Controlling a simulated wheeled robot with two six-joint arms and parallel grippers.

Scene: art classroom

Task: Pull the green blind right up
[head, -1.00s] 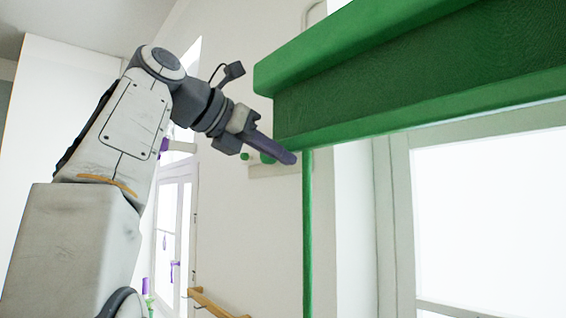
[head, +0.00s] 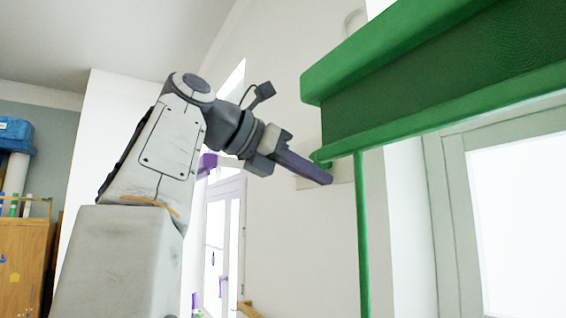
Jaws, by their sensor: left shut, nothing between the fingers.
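The green blind (head: 430,95) is at the upper right, gathered into a short band under its green top rail (head: 380,50). Its green bottom bar (head: 440,132) hangs close under the top rail. A thin green rod or cord (head: 362,240) hangs down from the blind's left end. My left gripper (head: 328,181), with purple fingers, is shut and empty. Its tips are just left of the rod and a little below the bottom bar; I cannot tell whether they touch anything. My right gripper is not in view.
A bright window (head: 525,215) in a pale frame is below the blind. A glazed door (head: 222,240) with purple handles is beyond my left arm.

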